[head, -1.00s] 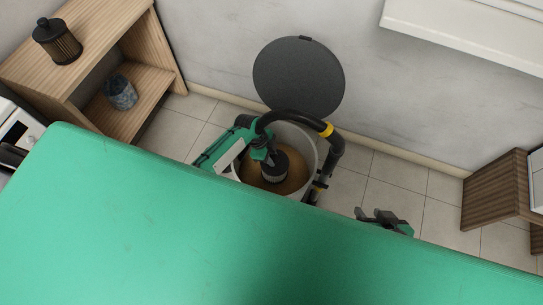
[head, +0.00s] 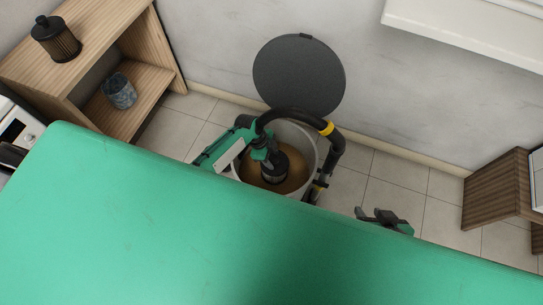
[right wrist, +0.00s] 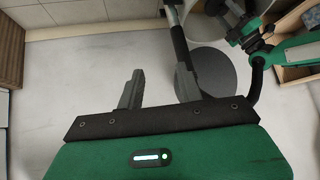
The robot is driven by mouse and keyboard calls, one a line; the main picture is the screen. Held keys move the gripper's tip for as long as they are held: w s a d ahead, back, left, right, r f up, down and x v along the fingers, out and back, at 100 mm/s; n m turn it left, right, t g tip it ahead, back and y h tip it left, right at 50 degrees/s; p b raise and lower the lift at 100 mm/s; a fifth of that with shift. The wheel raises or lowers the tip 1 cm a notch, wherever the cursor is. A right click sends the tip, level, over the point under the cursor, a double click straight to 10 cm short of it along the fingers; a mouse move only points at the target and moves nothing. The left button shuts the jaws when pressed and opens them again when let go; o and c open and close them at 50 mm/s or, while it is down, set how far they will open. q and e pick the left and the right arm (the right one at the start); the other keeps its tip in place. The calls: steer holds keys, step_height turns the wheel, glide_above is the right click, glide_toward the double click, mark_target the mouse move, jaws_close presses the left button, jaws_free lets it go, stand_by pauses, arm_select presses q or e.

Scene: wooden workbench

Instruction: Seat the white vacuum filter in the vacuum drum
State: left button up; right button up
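The vacuum drum (head: 300,136) is an open light-grey drum with a brown inside, on the floor beyond the green surface. A filter (head: 273,174), grey and dark with a pleated side rather than plainly white, is inside the drum's opening. My left gripper (head: 268,153) reaches in over the left rim and appears shut on the filter's top. Whether the filter touches the drum's bottom is hidden. My right gripper (head: 383,217) is open and empty, right of the drum; its spread fingers show in the right wrist view (right wrist: 158,90).
A black hose (head: 338,150) with yellow bands arches around the drum's back and right. The round dark lid (head: 299,77) stands open behind it. A wooden shelf (head: 100,30) at the left holds a dark brown filter (head: 56,40) and a grey-blue container (head: 120,92).

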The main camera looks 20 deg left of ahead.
stand_by(0.3)
arm_select(q)
steer(key=p+v, duration=0.3)
steer(key=v, duration=1)
steer(key=shift+a+r, duration=0.15)
steer(key=shift+r, duration=0.2)
arm_select(e)
steer(key=s+d+r+g+h, duration=0.2)
steer(key=s+d+g, duration=0.1)
steer(key=s+d, duration=0.1)
steer(key=shift+d+r+m+g, duration=0.2)
steer(key=shift+d+m+g, duration=0.1)
steer(key=shift+d, duration=0.4)
